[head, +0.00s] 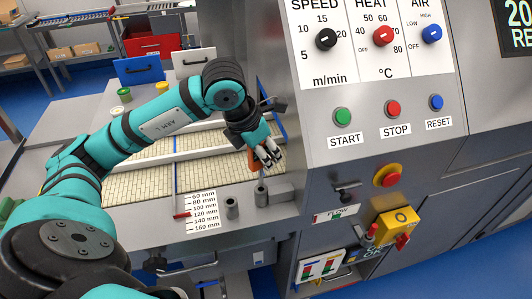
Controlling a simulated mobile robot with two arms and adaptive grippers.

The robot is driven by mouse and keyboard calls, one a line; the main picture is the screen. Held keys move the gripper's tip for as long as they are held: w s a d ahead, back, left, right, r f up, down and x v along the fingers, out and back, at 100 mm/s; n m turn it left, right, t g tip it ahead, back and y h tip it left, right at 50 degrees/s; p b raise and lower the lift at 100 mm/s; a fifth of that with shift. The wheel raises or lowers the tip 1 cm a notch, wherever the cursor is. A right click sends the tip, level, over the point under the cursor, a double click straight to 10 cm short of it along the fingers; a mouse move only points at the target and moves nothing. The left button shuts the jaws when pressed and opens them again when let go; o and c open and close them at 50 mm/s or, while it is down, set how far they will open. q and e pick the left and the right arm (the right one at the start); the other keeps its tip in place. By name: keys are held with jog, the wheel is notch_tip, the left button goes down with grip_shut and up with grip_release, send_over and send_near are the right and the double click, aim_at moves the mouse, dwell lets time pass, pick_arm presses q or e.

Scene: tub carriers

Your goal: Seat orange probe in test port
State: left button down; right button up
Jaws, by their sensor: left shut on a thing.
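My left arm reaches in from the left, and its gripper (268,158) is shut on the orange probe (253,162). Only a small orange part shows beside the fingers; the fingers hide the rest. A thin tip seems to point down below the fingers. Two short grey cylinders, one at the left (232,208) and one at the right (261,196), stand on the machine's grey ledge. The right one is just below the gripper. I cannot tell which is the test port, or whether the probe touches it. My right gripper is not in view.
The machine's control panel (378,94), with knobs and buttons, rises close to the right of the gripper. A grey block (281,193) sits beside the right cylinder. A millimetre scale (203,212) is at the left. A slatted conveyor bed (150,165) lies behind.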

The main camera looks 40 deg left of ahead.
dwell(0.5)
pick_arm(q)
jog(key=shift+f+b, duration=0.2)
jog(key=shift+b, duration=0.25)
jog(key=shift+f+b, duration=0.3)
jog(key=shift+f, duration=0.05)
jog(key=shift+f+b, duration=0.5)
jog(key=shift+b, duration=0.05)
jog(key=shift+f+b, duration=2)
jog(key=shift+b, duration=0.05)
jog(key=c, duration=1.1)
grip_release()
jog(key=shift+o, duration=0.2)
jog(key=shift+r, duration=0.1)
jog(key=v, duration=1.2)
